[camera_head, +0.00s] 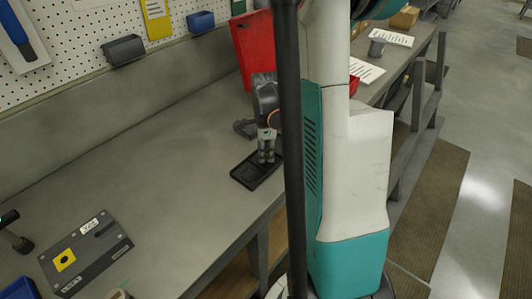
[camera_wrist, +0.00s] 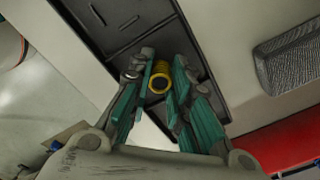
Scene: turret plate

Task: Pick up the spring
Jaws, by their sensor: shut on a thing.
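The spring (camera_wrist: 160,79) is a small yellow coil, seen in the wrist view between the fingers of my gripper (camera_wrist: 160,88). My gripper is shut on it, with one finger on each side. Beyond it is a dark tray (camera_wrist: 105,40) with compartments. In the head view my gripper (camera_head: 266,158) points down at the black tray (camera_head: 248,178) near the bench's front edge. The spring is hidden or too small to make out in the head view. I cannot tell whether it still touches the tray.
A grey plate (camera_head: 98,258) with a yellow square lies on the bench at the lower left. A dark pole and my own body block part of the head view. The middle of the bench (camera_head: 150,165) is clear.

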